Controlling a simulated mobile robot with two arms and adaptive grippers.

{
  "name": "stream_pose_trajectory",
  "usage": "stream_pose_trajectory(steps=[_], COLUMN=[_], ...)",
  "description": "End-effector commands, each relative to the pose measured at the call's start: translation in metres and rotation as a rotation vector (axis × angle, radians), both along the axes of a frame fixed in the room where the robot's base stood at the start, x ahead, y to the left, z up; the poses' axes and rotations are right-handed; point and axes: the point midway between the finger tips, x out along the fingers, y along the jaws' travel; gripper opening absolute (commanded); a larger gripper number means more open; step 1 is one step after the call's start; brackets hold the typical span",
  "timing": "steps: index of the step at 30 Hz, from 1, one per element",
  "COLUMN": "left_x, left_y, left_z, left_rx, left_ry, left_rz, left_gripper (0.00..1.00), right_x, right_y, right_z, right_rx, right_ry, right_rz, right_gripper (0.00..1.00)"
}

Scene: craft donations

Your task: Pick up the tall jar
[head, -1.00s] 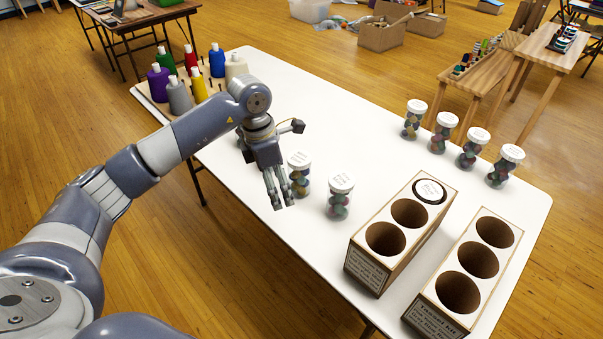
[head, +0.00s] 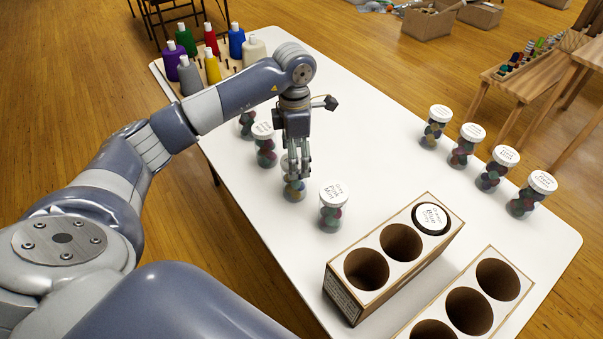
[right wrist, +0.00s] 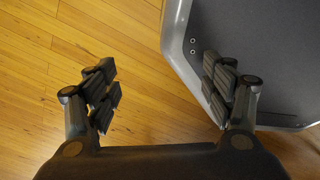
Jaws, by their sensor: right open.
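Several clear jars with white labelled lids and coloured contents stand on the white table. Which one is the tall jar I cannot tell. One jar (head: 293,190) is directly below my left gripper (head: 297,168), whose fingers cover much of its lid. Whether the fingers touch it or are open is unclear. Another jar (head: 333,212) stands just right of it, and a further jar (head: 265,148) stands behind to the left; one more (head: 246,124) is partly hidden by my arm. My right gripper (right wrist: 160,88) is open and empty, over the wood floor, in the right wrist view.
Jars such as this one (head: 466,146) form a row at the right. A near box (head: 345,300) has a lidded jar (head: 431,217) in its far hole and two empty holes. A second box (head: 500,318) stands beside it. Thread cones fill a rack (head: 228,71) at the back left.

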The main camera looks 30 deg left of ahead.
Motion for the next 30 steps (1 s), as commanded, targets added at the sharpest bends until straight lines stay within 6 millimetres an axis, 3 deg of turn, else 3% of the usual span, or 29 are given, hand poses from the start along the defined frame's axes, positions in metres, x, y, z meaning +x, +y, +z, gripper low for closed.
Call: stream_pose_trajectory(steps=[4, 9, 13, 21, 30], left_x=[-0.001, 0.000, 0.001, 0.003, 0.004], left_y=[0.000, 0.000, 0.000, 0.000, 0.001], left_z=[-0.025, -0.042, -0.052, -0.090, -0.096], left_rx=[-0.001, 0.000, -0.001, -0.001, 0.000], left_ry=[0.004, 0.001, 0.003, 0.001, -0.001], left_rz=[0.000, 0.000, 0.000, 0.000, -0.001], left_gripper=[0.76, 0.76, 0.76, 0.76, 0.76], right_x=[-0.007, -0.016, -0.014, -0.008, -0.007], right_y=[0.000, 0.004, 0.009, 0.013, 0.009], right_z=[0.004, 0.004, 0.009, 0.018, 0.018], right_rx=[0.000, 0.003, 0.010, 0.015, 0.011], right_ry=[0.009, 0.022, 0.021, 0.010, 0.008], right_rz=[0.000, -0.002, -0.003, -0.004, -0.001], right_gripper=[0.75, 0.75, 0.75, 0.75, 0.75])
